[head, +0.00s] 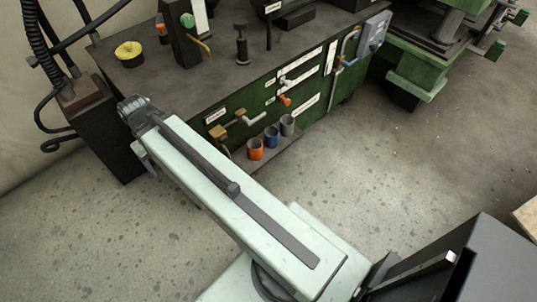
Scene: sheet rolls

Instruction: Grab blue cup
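The blue cup (271,137) stands upright on a low ledge at the foot of the green machine. It is between an orange cup (255,149) on its left and a grey cup (287,125) on its right. My pale green arm reaches from the lower right toward the upper left, and its far end is left of the cups, near the machine's left corner. My gripper's fingers cannot be made out there, so whether it is open or shut does not show. The blue cup is apart from my arm and nothing covers it.
The green machine (328,98) has valves, pipes and levers protruding just above the cups. A yellow bowl-like part (129,54) sits on its dark top. A dark pedestal (108,130) with hoses stands at the left. The concrete floor right of the cups is clear.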

